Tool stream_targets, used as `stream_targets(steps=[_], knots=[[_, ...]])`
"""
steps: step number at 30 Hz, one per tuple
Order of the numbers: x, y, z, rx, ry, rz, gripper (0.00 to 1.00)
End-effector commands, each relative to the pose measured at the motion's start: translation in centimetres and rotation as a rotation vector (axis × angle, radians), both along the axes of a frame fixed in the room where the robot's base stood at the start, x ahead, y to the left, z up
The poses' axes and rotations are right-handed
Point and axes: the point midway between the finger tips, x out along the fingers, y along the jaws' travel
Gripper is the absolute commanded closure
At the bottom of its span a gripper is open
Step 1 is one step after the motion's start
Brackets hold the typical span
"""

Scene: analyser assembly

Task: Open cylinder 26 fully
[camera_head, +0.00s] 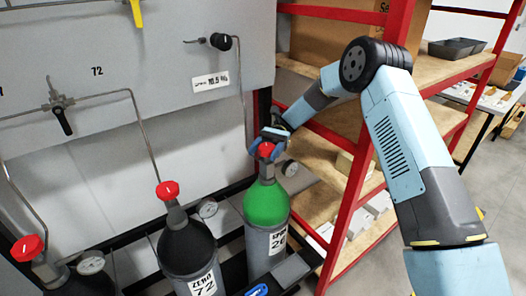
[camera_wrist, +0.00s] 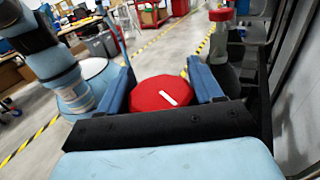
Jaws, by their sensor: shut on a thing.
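Cylinder 26 (camera_head: 266,208) stands upright at the middle of the head view, with a green shoulder and a grey body bearing a white label. Its red valve knob (camera_head: 266,150) is on top. My gripper (camera_head: 268,143) is at the knob from above, its blue fingers on either side. In the wrist view the red knob (camera_wrist: 160,94) with a white mark lies between the two fingers (camera_wrist: 164,88), which are shut on it. The white mark slants down to the right. A gauge (camera_head: 289,168) sits just right of the valve.
Cylinder 72 (camera_head: 188,250) with a red knob stands to the left, and another red-knobbed cylinder (camera_head: 28,248) is farther left. A grey wall panel (camera_head: 130,60) with pipes is behind. A red-framed shelf (camera_head: 350,190) stands close on the right.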

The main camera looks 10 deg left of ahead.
Motion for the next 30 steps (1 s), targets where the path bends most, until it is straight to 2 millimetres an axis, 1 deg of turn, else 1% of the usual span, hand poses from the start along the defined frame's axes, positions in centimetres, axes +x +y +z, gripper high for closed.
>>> stream_targets(steps=[17,18,23,24,30], knots=[[-0.06,-0.04,-0.16,-0.002,0.002,0.025,0.65],[-0.07,-0.03,-0.17,-0.003,0.003,0.025,0.31],[-0.08,-0.03,-0.13,-0.002,0.002,0.026,0.16],[-0.08,-0.01,-0.12,-0.002,0.002,0.026,0.14],[-0.08,-0.01,-0.07,-0.002,0.002,0.026,0.14]])
